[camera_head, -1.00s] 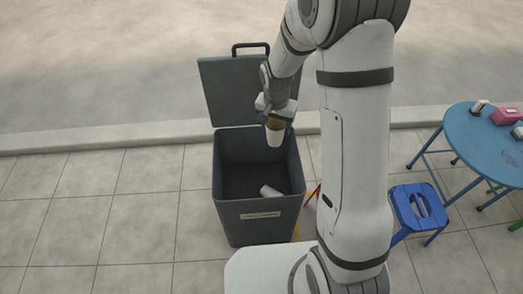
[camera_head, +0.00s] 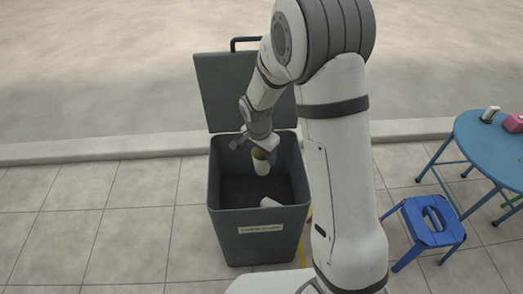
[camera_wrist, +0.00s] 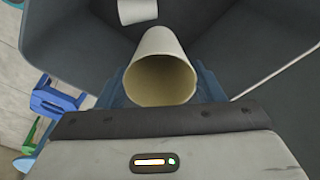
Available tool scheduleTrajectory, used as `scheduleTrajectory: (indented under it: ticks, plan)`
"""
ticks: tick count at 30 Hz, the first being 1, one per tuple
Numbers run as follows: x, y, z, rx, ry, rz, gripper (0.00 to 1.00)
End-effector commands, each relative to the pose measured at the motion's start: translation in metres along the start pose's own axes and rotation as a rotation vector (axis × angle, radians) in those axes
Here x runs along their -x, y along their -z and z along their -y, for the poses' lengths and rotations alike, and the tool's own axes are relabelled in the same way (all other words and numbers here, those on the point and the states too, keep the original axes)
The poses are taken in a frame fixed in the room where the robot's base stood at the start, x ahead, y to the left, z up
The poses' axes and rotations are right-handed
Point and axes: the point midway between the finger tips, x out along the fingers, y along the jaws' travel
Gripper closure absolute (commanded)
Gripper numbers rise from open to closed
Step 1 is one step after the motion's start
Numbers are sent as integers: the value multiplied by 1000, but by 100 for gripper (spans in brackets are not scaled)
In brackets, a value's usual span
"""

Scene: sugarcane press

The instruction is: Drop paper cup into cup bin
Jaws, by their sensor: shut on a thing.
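My gripper (camera_head: 262,150) is shut on a paper cup (camera_head: 261,165), white outside and tan inside. The cup hangs over the open mouth of the dark grey cup bin (camera_head: 262,220). In the wrist view the held cup (camera_wrist: 160,75) shows its open rim toward the camera, with blue fingers on both sides of it. The bin's inner walls (camera_wrist: 235,35) surround it in that view. Another white cup (camera_head: 270,202) lies on its side inside the bin; it also shows in the wrist view (camera_wrist: 138,10).
The bin's lid (camera_head: 225,90) stands open behind it. A blue stool (camera_head: 430,225) and a round blue table (camera_head: 490,150) with small items are at the right. Paved floor (camera_head: 100,220) to the left is clear.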

Motion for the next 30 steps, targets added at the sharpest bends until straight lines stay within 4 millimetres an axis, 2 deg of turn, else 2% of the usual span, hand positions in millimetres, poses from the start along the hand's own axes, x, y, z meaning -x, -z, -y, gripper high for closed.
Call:
scheduleTrajectory:
  ticks: [1, 3, 11, 12, 21, 30]
  plan:
    - [-8, -1, 0, 0, -1, 0, 60]
    - [-12, -1, 0, 0, 0, 0, 60]
    - [-12, -1, 0, -1, 0, 0, 60]
    - [-12, -1, 0, -1, 0, 0, 38]
    - [-12, -1, 0, -1, 0, 0, 14]
    - [-7, 0, 0, -2, 1, -1, 13]
